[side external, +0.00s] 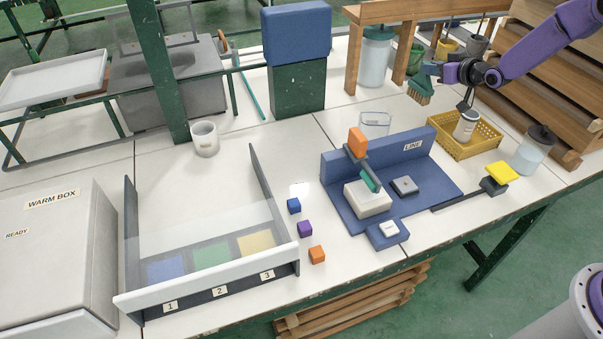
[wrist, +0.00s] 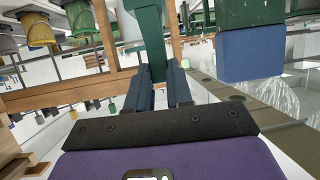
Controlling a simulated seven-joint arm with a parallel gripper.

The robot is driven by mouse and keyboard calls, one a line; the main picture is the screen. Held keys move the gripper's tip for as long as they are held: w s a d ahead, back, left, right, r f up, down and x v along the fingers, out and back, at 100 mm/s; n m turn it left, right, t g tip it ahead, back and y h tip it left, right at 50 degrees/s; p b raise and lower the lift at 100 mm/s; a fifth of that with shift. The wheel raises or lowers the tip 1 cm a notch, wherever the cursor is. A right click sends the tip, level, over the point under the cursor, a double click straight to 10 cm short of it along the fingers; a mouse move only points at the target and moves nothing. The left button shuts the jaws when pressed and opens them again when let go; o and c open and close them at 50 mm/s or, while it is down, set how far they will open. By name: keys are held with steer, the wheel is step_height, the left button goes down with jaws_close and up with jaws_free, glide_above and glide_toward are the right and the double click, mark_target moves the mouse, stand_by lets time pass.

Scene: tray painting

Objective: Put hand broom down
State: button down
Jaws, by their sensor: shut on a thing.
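The hand broom (side external: 419,88) is green with tan bristles and hangs bristles-down in the side external view, in front of the wooden rack (side external: 401,50). My gripper (side external: 434,70) is shut on it, high above the table. In the wrist view a green part of the broom (wrist: 151,45) stands between the two blue fingers of my gripper (wrist: 165,78). The part of the broom inside the grip is hidden by the fingers.
A yellow basket (side external: 481,151) with a white bottle stands below my arm, and a lidded jar (side external: 533,150) is right of it. A blue LINE fixture (side external: 440,195) stands nearer the front. A green and yellow cup hang by the rack.

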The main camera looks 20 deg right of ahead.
mark_target(425, 90)
step_height(425, 90, up, 11)
steer(key=s+a+n+y, duration=0.1)
steer(key=s+a, duration=0.2)
steer(key=a, duration=0.8)
steer(key=s+a+n+y, duration=0.1)
steer(key=s+a+y, duration=0.15)
steer(key=a, duration=0.75)
steer(key=s+a+n, duration=0.2)
steer(key=s+a, duration=1.1)
steer(key=a, duration=0.1)
step_height(425, 90, down, 12)
steer(key=r+g, duration=0.1)
steer(key=w+a+f, duration=0.3)
steer(key=w+f, duration=0.3)
steer(key=f, duration=0.1)
steer(key=w+a+f, duration=0.3)
steer(key=w+f, duration=0.3)
steer(key=shift+w+f+m, duration=0.3)
steer(key=shift+w+f, duration=0.05)
